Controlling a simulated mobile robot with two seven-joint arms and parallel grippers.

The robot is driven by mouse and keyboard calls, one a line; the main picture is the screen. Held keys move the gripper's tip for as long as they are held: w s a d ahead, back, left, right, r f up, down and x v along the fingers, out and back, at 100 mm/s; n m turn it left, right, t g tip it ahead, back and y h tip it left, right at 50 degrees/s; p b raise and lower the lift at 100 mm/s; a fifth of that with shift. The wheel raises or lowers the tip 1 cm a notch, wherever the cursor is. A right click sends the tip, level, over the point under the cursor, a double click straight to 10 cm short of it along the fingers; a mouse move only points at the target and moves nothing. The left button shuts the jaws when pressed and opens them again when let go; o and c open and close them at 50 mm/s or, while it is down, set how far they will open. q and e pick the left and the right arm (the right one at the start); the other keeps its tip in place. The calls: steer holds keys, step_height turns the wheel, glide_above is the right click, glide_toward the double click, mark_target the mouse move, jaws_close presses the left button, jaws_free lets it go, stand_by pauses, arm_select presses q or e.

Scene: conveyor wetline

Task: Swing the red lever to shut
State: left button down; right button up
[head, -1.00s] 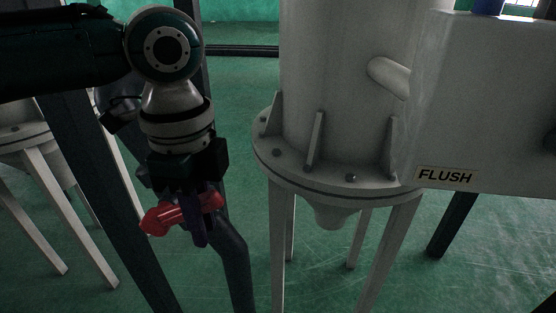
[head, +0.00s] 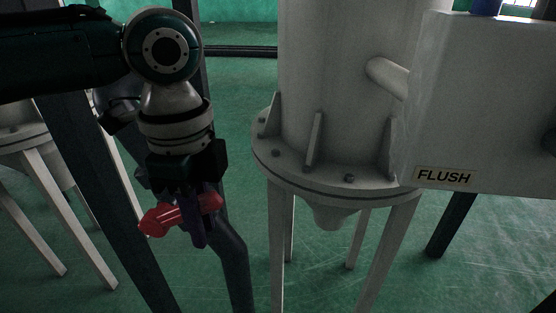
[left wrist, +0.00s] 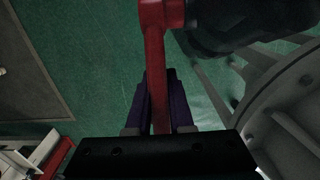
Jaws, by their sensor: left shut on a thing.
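The red lever (head: 163,220) shows in the head view at the lower left, lying roughly crosswise, with its thicker hub end to the left. My left gripper (head: 198,228) points down over it, with its dark purple fingers on either side of the lever's bar. In the left wrist view the lever (left wrist: 155,65) runs from a red hub at the top down between the fingers of my left gripper (left wrist: 158,100). The gripper is shut on the bar. The fingers hide part of the lever. My right gripper is not in view.
A dark pipe (head: 236,262) runs down just right of the lever. A large grey flanged vessel (head: 330,80) on legs stands in the middle, and a grey box labelled FLUSH (head: 480,110) is at the right. A dark post (head: 115,200) stands to the left. Green floor lies below.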

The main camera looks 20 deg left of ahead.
mark_target(201, 196)
arm_select(q)
steer(key=shift+f+y+p, duration=0.4)
steer(key=shift+y+p, duration=0.2)
steer(key=shift+y, duration=0.1)
steer(key=c, duration=0.8)
jaws_free()
steer(key=shift+d, duration=0.1)
steer(key=shift+r, duration=0.15)
steer(key=r, duration=0.3)
steer(key=r+p, duration=0.1)
steer(key=r, duration=0.2)
steer(key=d+r+p, duration=0.1)
steer(key=r, duration=0.2)
steer(key=shift+w+r, duration=0.15)
steer(key=shift+r, duration=0.15)
